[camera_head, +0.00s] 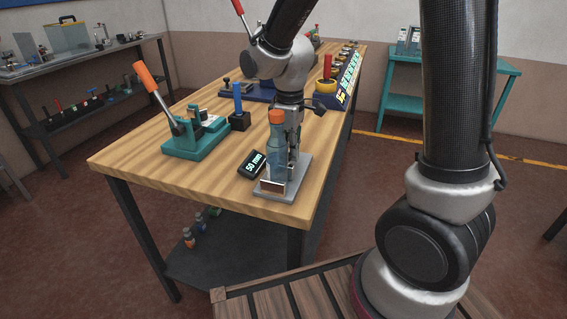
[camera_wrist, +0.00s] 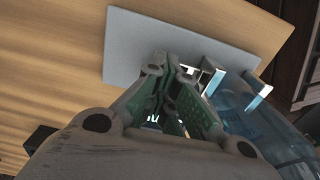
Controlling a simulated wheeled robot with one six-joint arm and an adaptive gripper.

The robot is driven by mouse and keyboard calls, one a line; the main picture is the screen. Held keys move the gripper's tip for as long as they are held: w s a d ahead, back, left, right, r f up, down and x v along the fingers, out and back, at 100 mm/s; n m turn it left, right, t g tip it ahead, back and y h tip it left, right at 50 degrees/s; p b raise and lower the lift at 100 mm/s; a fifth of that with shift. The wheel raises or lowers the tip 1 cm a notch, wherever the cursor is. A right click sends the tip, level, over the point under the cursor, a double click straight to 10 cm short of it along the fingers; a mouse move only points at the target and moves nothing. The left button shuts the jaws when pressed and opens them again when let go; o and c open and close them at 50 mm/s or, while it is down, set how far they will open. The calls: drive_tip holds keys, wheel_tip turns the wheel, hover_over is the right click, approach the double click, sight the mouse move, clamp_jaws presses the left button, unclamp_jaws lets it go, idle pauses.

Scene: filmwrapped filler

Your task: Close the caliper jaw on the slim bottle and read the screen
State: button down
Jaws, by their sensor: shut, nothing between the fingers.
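The slim bottle (camera_head: 277,152), blue and see-through with an orange cap, stands upright on the grey caliper plate (camera_head: 298,180) at the table's near corner. It also shows, blurred, at the lower right of the wrist view (camera_wrist: 262,122). The screen (camera_head: 252,164) lies beside the plate and reads "50 mm". My gripper (camera_head: 293,150) is just behind and right of the bottle, low over the plate, partly hidden by it. In the wrist view, my gripper (camera_wrist: 165,66) has its fingertips together with nothing between them. I cannot tell whether it touches the caliper jaw.
A green press with an orange lever (camera_head: 195,137) stands left on the wooden table (camera_head: 140,150). A blue post on a black block (camera_head: 239,118) stands behind the screen. The table's front left is clear.

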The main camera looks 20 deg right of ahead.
drive_tip(key=shift+w+d, duration=0.1)
drive_tip(key=shift+w, duration=0.05)
drive_tip(key=shift+w+d, duration=0.2)
drive_tip(key=shift+w, duration=0.1)
wheel_tip(320, 180, up, 6)
idle(0.7)
drive_tip(key=s+d+r+m+t, duration=0.2)
drive_tip(key=s+d+r+m, duration=0.3)
drive_tip(key=s+d, duration=0.2)
drive_tip(key=s+d+r+m+t, duration=0.2)
drive_tip(key=s+d+r+m, duration=0.3)
drive_tip(key=s+d, duration=0.3)
drive_tip(key=s, duration=0.3)
drive_tip(key=shift+s+m, duration=0.35)
drive_tip(key=shift+m, duration=0.05)
